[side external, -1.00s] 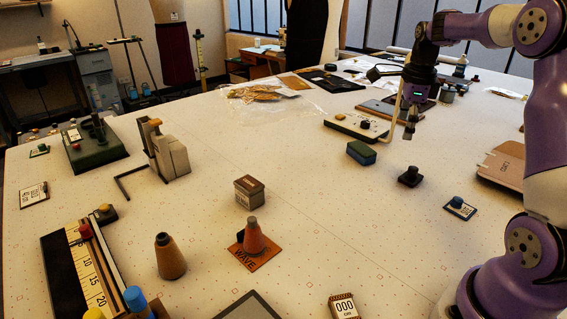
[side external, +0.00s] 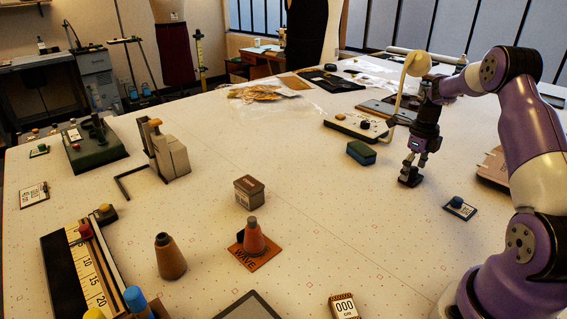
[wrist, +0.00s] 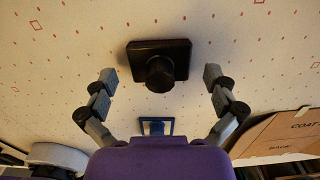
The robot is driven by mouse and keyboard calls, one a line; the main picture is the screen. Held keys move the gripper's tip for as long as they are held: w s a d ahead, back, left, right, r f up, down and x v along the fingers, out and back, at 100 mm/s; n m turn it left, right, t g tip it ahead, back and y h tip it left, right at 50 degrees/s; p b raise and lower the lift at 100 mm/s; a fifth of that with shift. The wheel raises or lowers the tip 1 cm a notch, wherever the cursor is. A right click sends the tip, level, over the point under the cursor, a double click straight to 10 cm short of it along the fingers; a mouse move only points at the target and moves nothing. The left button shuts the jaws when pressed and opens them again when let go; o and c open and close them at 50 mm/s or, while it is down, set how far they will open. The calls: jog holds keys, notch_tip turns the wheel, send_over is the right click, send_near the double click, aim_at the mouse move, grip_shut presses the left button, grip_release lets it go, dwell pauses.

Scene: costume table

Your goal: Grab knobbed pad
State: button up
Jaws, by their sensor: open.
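The knobbed pad (side external: 409,182) is a small black square base with a round black knob on top, on the right half of the table. In the wrist view the pad (wrist: 150,48) lies ahead of the fingertips, with its knob reaching back toward the gap between them. My gripper (side external: 415,160) is just above the pad, pointing down. In the wrist view my gripper (wrist: 160,76) has its two fingers spread wide, one on each side of the knob, with nothing between them held. In the side view the fingers partly cover the knob.
A blue knob on a card (side external: 459,207) lies right of the pad. A green-and-blue block (side external: 361,153) lies to its left. A tan box (side external: 494,167) stands at right, and a switch panel (side external: 356,126) lies behind. The table before the pad is clear.

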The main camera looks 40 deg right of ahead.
jog(key=shift+f, duration=0.35)
jog(key=c, duration=1.1)
